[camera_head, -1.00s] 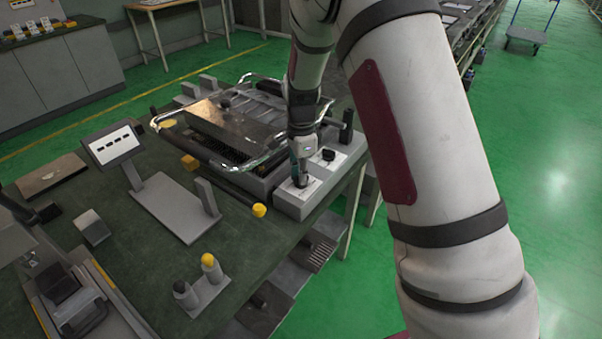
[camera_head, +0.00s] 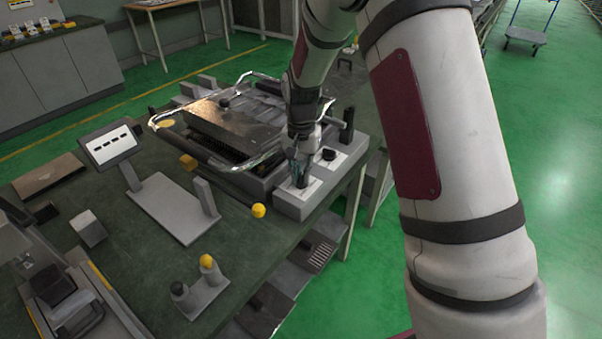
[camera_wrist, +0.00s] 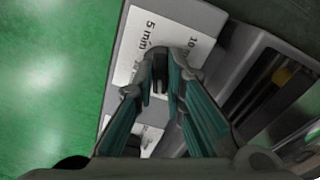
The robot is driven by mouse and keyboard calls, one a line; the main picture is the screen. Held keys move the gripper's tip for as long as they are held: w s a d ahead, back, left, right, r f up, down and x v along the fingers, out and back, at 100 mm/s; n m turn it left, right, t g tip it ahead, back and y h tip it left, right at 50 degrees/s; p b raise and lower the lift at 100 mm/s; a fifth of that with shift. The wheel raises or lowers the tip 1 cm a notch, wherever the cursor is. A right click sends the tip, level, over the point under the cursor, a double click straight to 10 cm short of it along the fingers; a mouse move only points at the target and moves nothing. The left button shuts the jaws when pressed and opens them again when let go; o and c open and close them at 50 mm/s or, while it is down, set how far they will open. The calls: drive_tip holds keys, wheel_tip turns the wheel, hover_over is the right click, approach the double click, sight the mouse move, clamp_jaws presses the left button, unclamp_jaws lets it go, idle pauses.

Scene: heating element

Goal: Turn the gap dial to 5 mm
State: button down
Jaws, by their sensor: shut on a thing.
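The gap dial (camera_wrist: 160,75) is a small dark knob on a white label plate, mostly hidden by the fingers. In the wrist view the plate reads "5 mm" (camera_wrist: 150,36) and, to its right, a partly covered "10 m…" marking (camera_wrist: 193,38). My gripper (camera_wrist: 164,66) points down over the dial with its teal-lined fingers shut on it. In the head view my gripper (camera_head: 302,174) is at the front of the grey control box (camera_head: 296,209). I cannot read the dial's exact pointer position.
A second black knob (camera_head: 328,154) sits just behind on the same box. The machine with its metal plate (camera_head: 232,122) and shiny rails is to the left. A yellow ball-ended lever (camera_head: 259,210) and a display (camera_head: 110,147) stand on the table. Green floor is open on the right.

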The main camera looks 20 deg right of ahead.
drive_tip(key=n, duration=0.5)
drive_tip(key=shift+n, duration=0.3)
drive_tip(key=n, duration=0.5)
drive_tip(key=shift+n, duration=0.3)
drive_tip(key=n, duration=0.5)
drive_tip(key=shift+p, duration=0.35)
drive_tip(key=n, duration=0.4)
drive_tip(key=shift+n+p, duration=0.4)
drive_tip(key=n+p, duration=0.1)
drive_tip(key=n, duration=0.9)
drive_tip(key=shift+p, duration=0.4)
drive_tip(key=n, duration=0.9)
drive_tip(key=shift+n+p, duration=0.3)
drive_tip(key=shift+p, duration=0.05)
drive_tip(key=shift+n, duration=0.3)
